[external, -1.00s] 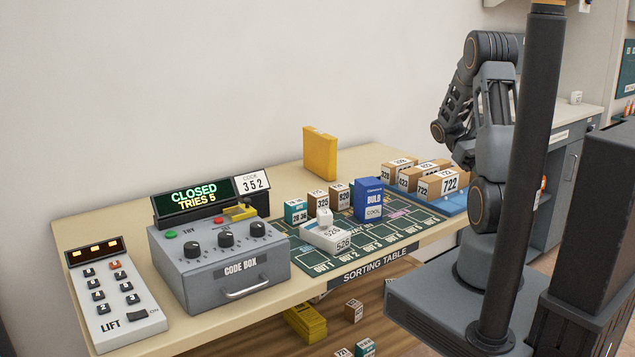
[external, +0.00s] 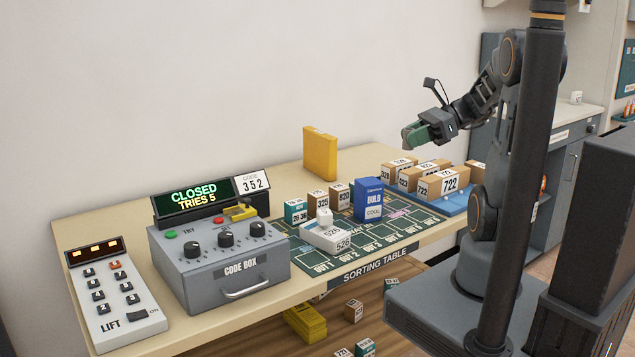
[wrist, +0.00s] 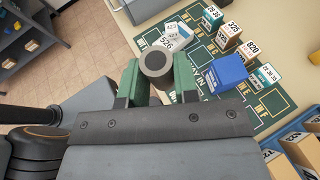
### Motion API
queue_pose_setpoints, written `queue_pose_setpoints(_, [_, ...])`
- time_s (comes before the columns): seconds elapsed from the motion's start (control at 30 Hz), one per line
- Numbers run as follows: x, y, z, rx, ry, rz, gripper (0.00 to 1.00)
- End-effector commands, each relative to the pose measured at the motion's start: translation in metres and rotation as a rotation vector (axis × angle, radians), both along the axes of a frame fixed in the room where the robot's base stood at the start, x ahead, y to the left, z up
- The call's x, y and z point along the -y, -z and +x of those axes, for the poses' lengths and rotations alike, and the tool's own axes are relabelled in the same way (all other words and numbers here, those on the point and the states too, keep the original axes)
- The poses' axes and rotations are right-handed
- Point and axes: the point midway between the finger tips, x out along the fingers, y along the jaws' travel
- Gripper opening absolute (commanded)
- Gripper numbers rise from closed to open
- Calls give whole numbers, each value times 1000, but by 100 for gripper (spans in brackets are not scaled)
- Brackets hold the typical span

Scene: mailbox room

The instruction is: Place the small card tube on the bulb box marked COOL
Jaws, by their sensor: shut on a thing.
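The small card tube (wrist: 156,64) shows end-on in the wrist view, a grey ring with a dark hole. My gripper (wrist: 156,76) is shut on it, with a green finger on each side. In the external view my gripper (external: 413,136) is in the air above the back right of the table; the tube is hard to make out there. The bulb box marked COOL (external: 367,203) is blue and stands upright on the green sorting mat, lower and to the left of my gripper. Its top (wrist: 227,72) shows in the wrist view, right of the tube and apart from it.
White boxes (external: 330,238) and several small cartons (external: 318,200) stand near the bulb box. A blue tray (external: 452,206) with brown cartons is to its right. A yellow block (external: 320,153) stands at the back. The grey code box (external: 225,265) is at left.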

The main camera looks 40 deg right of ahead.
Motion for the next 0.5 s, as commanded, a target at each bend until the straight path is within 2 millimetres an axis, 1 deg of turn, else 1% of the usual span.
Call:
queue_pose_setpoints(0.07, [-1,-2,5,0,12,0,6])
queue_pose_setpoints(0.17, [-2,5,19,-4,16,3,6])
queue_pose_setpoints(0.27, [0,16,43,-7,20,4,6])
queue_pose_setpoints(0.4, [2,32,79,-6,19,3,6])
queue_pose_setpoints(0.47, [3,39,94,-7,21,2,6])
queue_pose_setpoints(0.5, [3,49,99,-8,21,4,6])
